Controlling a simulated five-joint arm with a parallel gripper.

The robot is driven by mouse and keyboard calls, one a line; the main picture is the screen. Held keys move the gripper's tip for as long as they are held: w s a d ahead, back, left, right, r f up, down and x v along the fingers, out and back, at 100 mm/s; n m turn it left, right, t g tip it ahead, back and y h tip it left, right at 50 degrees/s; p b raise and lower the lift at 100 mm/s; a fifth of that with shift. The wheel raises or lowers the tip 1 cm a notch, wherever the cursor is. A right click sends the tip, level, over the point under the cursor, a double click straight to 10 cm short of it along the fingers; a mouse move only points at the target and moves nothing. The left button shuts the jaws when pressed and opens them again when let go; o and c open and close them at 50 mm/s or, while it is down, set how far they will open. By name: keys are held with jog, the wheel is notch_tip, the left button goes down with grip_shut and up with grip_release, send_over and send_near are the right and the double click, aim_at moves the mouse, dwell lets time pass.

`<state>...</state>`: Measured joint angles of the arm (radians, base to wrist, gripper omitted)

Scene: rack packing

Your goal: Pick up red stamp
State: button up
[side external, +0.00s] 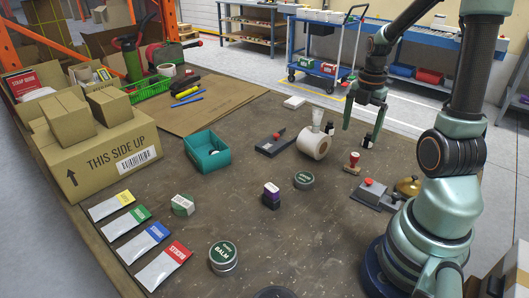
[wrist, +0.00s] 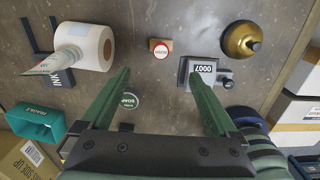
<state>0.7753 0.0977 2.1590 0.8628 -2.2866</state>
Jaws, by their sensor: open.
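The red stamp (side external: 352,163) stands upright on the bench, with a red handle on a small pale wooden base. In the wrist view the stamp (wrist: 161,49) is seen from above, as a round red-and-white top on a wooden base. My gripper (side external: 362,132) hangs above the bench with its fingers pointing down, open and empty. In the wrist view the open fingers (wrist: 160,73) lie on either side of the stamp's line, and the stamp shows beyond their tips, apart from both.
A soap tin (side external: 304,180) and purple stamp (side external: 271,195) sit nearer the front. Bare bench surrounds the stamp closely.

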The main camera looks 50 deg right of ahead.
jog(key=shift+s+d+f+n, duration=0.4)
jog(key=shift+s+d+f, duration=0.05)
jog(key=shift+d+f, duration=0.05)
send_over(353, 164)
jog(key=f, duration=0.6)
jog(key=shift+s+d+f, duration=0.25)
jog(key=shift+s+d, duration=0.05)
jog(key=shift+d, duration=0.1)
jog(key=shift+w+f, duration=0.2)
jog(key=shift+f, duration=1.2)
jog(key=shift+w+f, duration=0.2)
jog(key=shift+f, duration=1.15)
jog(key=c, duration=1.4)
jog(key=shift+r, duration=0.1)
jog(key=shift+c, duration=0.2)
